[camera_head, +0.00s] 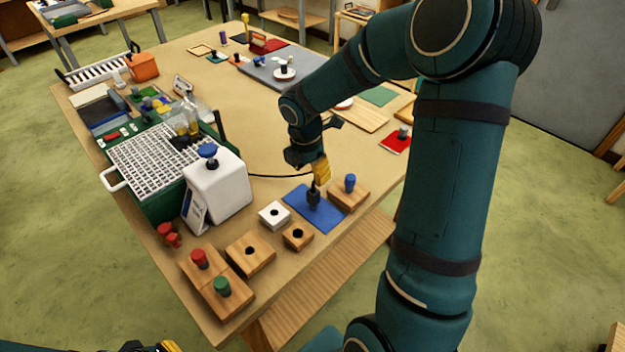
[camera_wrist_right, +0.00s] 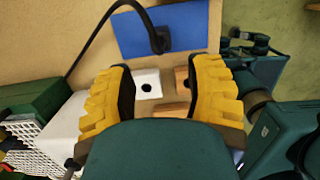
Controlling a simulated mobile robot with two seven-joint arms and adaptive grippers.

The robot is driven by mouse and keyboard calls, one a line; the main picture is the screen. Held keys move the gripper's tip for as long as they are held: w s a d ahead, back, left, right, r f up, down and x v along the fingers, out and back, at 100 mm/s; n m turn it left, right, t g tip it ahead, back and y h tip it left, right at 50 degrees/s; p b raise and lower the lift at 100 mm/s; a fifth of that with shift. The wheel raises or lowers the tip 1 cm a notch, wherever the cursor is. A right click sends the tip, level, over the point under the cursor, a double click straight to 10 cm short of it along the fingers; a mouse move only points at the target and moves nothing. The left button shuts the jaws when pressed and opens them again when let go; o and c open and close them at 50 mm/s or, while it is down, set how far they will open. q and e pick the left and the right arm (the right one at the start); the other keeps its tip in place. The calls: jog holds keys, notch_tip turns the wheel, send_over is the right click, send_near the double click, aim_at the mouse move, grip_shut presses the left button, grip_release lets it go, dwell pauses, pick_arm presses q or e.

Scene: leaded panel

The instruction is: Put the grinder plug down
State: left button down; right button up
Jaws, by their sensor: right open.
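The black grinder plug (camera_head: 314,196) stands on the blue mat (camera_head: 299,197) near the table's front edge. In the right wrist view the plug (camera_wrist_right: 160,41) is on the blue mat (camera_wrist_right: 196,28), with its black cord curving off to the left. My right gripper (camera_head: 320,173) is just above the plug in the head view. Its two yellow fingers are spread wide in the right wrist view (camera_wrist_right: 164,88), with nothing held between them. My left gripper (camera_head: 166,347) shows only as a yellow bit at the bottom edge; its jaws are mostly cut off.
A white block with a hole (camera_head: 268,221) and a wooden block with a hole (camera_head: 298,242) stand left of the mat. A wooden block with a blue knob (camera_head: 350,183) is to its right. The white grinder (camera_head: 222,184) stands farther left. The table's middle is clear.

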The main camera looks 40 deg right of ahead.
jog(key=r, duration=0.3)
jog(key=shift+a+r, duration=0.25)
jog(key=shift+r, duration=0.05)
dwell(0.4)
